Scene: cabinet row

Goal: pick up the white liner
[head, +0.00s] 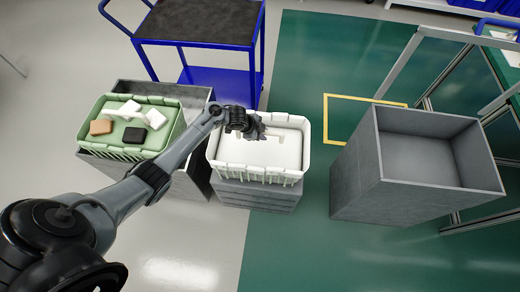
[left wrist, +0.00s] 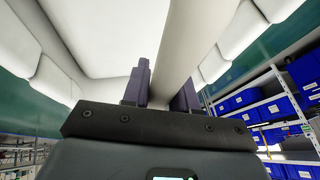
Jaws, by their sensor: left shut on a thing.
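The white liner (head: 282,152) sits in the white crate (head: 246,172), which stands on a grey stacked block in the middle of the head view. White on white makes the border between them hard to tell. My left gripper (head: 256,130) reaches in from the left over the liner's far part. In the left wrist view, the dark fingers of my left gripper (left wrist: 164,88) are on both sides of a white upright strip of the liner (left wrist: 184,42), shut on it. My right gripper is in neither view.
A green crate (head: 110,153) with several small white, tan and black items stands to the left. A grey open box (head: 372,190) stands on the right; its inside looks empty. A blue cart (head: 195,40) with a dark top is behind. Green floor lies between crate and box.

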